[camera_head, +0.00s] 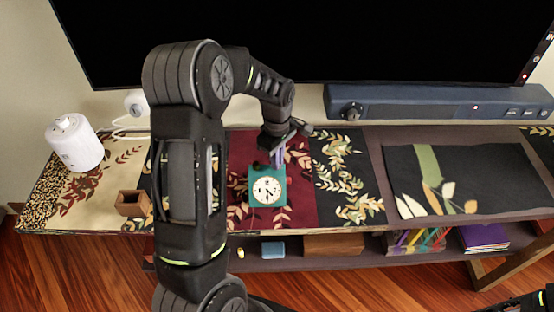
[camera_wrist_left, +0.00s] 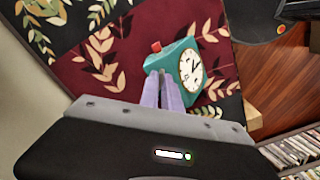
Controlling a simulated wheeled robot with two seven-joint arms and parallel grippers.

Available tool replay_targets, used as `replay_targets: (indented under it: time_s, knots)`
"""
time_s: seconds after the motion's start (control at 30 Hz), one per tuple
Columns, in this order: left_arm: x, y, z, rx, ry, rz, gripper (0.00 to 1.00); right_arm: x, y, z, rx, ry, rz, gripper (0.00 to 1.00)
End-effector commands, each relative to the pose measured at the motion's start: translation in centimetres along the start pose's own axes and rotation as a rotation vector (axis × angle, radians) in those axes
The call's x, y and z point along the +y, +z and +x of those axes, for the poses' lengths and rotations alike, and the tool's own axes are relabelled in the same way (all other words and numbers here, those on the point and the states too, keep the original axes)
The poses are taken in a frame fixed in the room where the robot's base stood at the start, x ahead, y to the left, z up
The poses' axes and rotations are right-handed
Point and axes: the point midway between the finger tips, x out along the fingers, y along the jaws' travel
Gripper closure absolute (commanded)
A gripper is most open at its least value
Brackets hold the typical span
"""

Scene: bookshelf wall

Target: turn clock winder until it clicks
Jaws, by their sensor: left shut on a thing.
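The teal clock (camera_head: 282,197) with a white round face stands on the dark red part of the runner on the shelf, its face to the front. In the left wrist view the clock (camera_wrist_left: 181,52) shows at an angle, with a red knob (camera_wrist_left: 156,46) on its top. My left gripper (camera_head: 279,155) reaches down behind the clock. Its purple fingers (camera_wrist_left: 163,76) are close together at the clock's back, shut on the winder, which the fingers hide.
A white cylindrical jar (camera_head: 75,145) and a small brown wooden box (camera_head: 131,203) stand to the left. A blue soundbar (camera_head: 430,101) lies behind to the right, below a large dark screen (camera_head: 320,40). A dark patterned mat (camera_head: 460,175) lies flat at right.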

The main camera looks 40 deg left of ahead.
Motion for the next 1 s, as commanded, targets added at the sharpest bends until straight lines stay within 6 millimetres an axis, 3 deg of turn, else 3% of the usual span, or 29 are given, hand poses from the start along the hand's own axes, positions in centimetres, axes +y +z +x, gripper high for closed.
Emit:
replay_targets:
  time_s: [0.37,1.0]
  knots:
    - [0.1,0.0,0.1,0.000,0.001,0.229,1.00,0.3,0.0,0.8,0.001,0.000,0.000,0.64]
    - [0.1,-0.1,0.1,0.001,0.001,0.830,1.00,0.9,0.0,2.2,0.002,0.000,0.000,0.64]
